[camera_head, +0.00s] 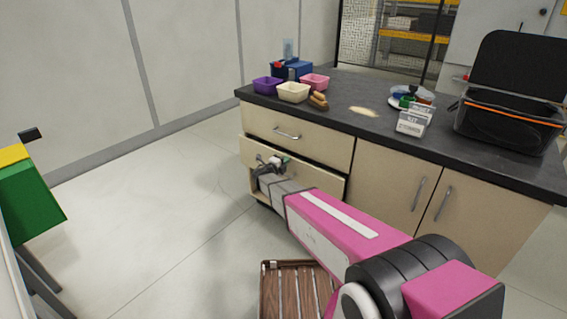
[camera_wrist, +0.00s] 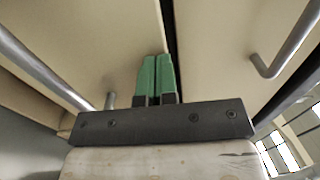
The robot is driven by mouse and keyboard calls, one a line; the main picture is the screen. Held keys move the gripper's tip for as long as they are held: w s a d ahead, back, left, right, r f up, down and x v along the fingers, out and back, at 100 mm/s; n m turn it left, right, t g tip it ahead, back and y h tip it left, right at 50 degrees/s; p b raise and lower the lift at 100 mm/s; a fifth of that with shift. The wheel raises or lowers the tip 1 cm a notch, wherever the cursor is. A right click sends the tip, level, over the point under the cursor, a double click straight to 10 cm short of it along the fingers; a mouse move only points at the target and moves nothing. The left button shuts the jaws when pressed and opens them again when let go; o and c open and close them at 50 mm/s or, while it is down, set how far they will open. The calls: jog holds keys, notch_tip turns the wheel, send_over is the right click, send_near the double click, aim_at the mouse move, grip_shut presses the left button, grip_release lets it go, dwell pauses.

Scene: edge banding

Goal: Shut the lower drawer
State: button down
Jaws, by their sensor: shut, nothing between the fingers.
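The lower drawer (camera_head: 250,150) is a beige front in the cabinet, below the upper drawer (camera_head: 315,147). It stands a little out of the cabinet, with a dark gap along its top. My gripper (camera_head: 281,160) is at its front, close to its handle, and my arm hides much of the front. In the wrist view my gripper's green fingers (camera_wrist: 156,78) are shut together and empty. They point at a beige front beside a dark gap; whether they touch it I cannot tell. Metal handles show at left (camera_wrist: 40,68) and right (camera_wrist: 290,45).
The dark worktop (camera_head: 340,98) holds several small bins (camera_head: 293,92), a black case (camera_head: 510,125) and a labelled box (camera_head: 413,121). Cabinet doors (camera_head: 390,185) are shut at right. A slatted wooden piece (camera_head: 290,290) is below my arm. The floor left of the cabinet is clear.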

jog(key=shift+x, duration=2.3)
jog(key=shift+w, duration=0.1)
jog(key=v, duration=1.1)
jog(key=s+d+f+m+g+y, duration=0.1)
jog(key=s+d+m+g, duration=0.4)
jog(key=s+d+m, duration=0.55)
jog(key=s+d+m+g+y, duration=0.2)
jog(key=s+d+m+g, duration=0.4)
jog(key=m, duration=0.8)
jog(key=s+d+r+m+g+y, duration=0.1)
jog(key=s+m+y, duration=0.7)
jog(key=m, duration=1.3)
jog(key=s+r+g, duration=0.1)
jog(key=s, duration=0.3)
jog(key=shift+d+r+g+y, duration=0.2)
jog(key=shift+d+g+y, duration=0.1)
jog(key=shift+g, duration=0.1)
